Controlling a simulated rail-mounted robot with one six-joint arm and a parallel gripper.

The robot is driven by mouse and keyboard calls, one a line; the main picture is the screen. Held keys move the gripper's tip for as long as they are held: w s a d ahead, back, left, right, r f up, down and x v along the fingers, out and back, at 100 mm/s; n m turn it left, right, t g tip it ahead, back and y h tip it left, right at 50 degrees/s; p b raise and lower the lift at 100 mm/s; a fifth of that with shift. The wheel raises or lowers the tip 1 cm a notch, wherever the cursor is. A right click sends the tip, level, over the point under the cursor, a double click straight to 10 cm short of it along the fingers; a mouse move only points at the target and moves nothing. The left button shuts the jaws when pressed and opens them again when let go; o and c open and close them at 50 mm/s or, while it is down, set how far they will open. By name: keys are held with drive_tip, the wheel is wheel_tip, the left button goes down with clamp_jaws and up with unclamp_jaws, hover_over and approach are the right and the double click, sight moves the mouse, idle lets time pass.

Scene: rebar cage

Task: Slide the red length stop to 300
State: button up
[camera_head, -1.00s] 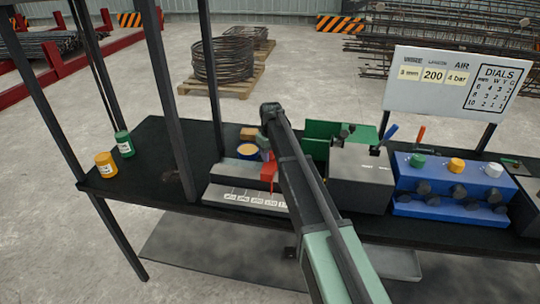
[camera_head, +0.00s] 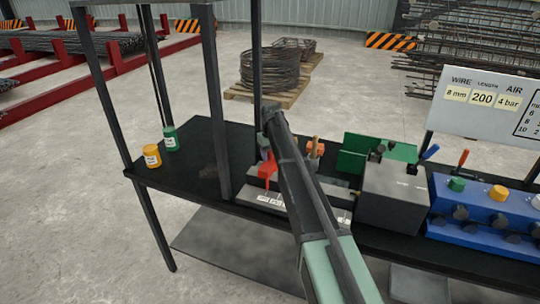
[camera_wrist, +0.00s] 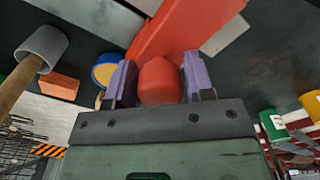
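The red length stop (camera_head: 266,167) sits on the pale numbered scale (camera_head: 261,198) along the bench's front edge, towards the scale's left part. The scale's numbers are too small to read, and my arm covers its middle. In the wrist view, my gripper (camera_wrist: 160,78) has its two purple fingers on either side of the stop's rounded red knob (camera_wrist: 159,84), closed against it. The stop's red bar (camera_wrist: 185,25) runs up beyond the fingers.
A sign board (camera_head: 490,98) reads 8 mm, 200, 4 bar. A grey box (camera_head: 393,195) and a blue dial unit (camera_head: 480,215) stand right of the scale. Yellow (camera_head: 152,157) and green (camera_head: 170,138) cans stand at the left end. A dark post (camera_head: 212,105) rises left of the scale.

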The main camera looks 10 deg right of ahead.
drive_tip(key=shift+o, duration=1.3)
wheel_tip(320, 180, up, 11)
drive_tip(key=p, duration=1.1)
drive_tip(key=shift+f, duration=0.1)
drive_tip(key=s+a+f+b, duration=0.2)
drive_tip(key=s, duration=1.1)
drive_tip(key=s+a+f+m+b, duration=0.1)
drive_tip(key=s+a+f+b, duration=0.1)
drive_tip(key=s, duration=1.2)
drive_tip(key=s+a+f+b, duration=0.2)
drive_tip(key=s, duration=1.1)
drive_tip(key=shift+s+a+m, duration=0.25)
drive_tip(key=shift+a+m, duration=0.05)
drive_tip(key=shift+m, duration=0.1)
